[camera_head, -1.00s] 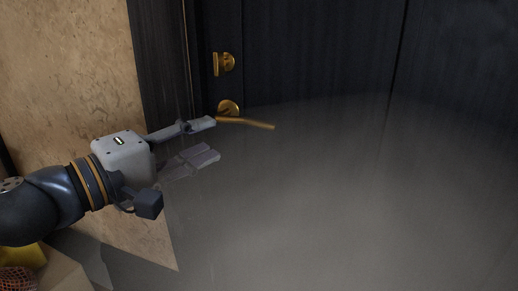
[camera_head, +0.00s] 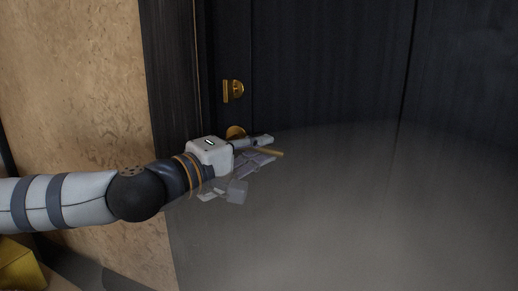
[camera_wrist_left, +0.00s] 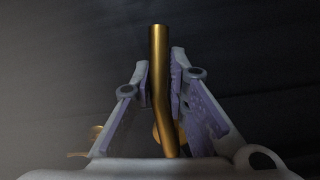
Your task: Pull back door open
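The dark back door (camera_head: 330,80) fills the right of the head view and looks shut. Its brass lever handle (camera_head: 277,154) sticks out to the right from a round rose, low on the door's left side. My left gripper (camera_head: 264,149) is at the lever, with its fingers on either side of it. In the left wrist view the lever (camera_wrist_left: 160,75) runs between the two finger pads, which are closed in close against it. The lever's tip sticks out past the fingertips. The arm and gripper hide part of the lever in the head view. My right gripper is not in view.
A brass lock (camera_head: 233,91) sits above the handle. The dark door frame (camera_head: 172,70) and clay wall (camera_head: 80,80) are on the left. A yellow object (camera_head: 20,268) is at the bottom left corner. The lower part of the door looks hazy and reflective.

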